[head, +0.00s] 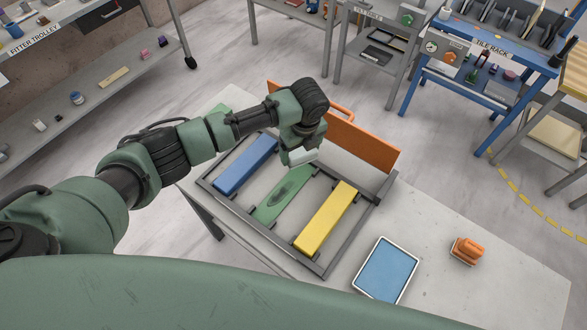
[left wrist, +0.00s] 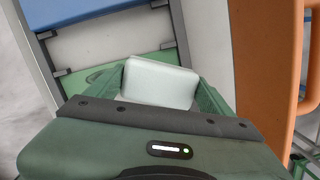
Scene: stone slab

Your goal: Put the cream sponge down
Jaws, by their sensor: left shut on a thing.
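My left gripper (head: 298,152) is above the back part of the green bar (head: 285,195), which has a dark smudge on it. It is shut on the pale, whitish cream sponge (head: 303,158). In the left wrist view the sponge (left wrist: 158,83) sits between the two green fingers, with part of the green bar behind it. I cannot tell whether the sponge touches the bar. My right gripper is not in view.
A grey frame (head: 222,200) on the stone slab (head: 440,240) holds a blue bar (head: 245,165), the green bar and a yellow bar (head: 327,218). An orange board (head: 350,139) stands behind. A blue white-rimmed tray (head: 387,270) and an orange object (head: 467,251) lie right.

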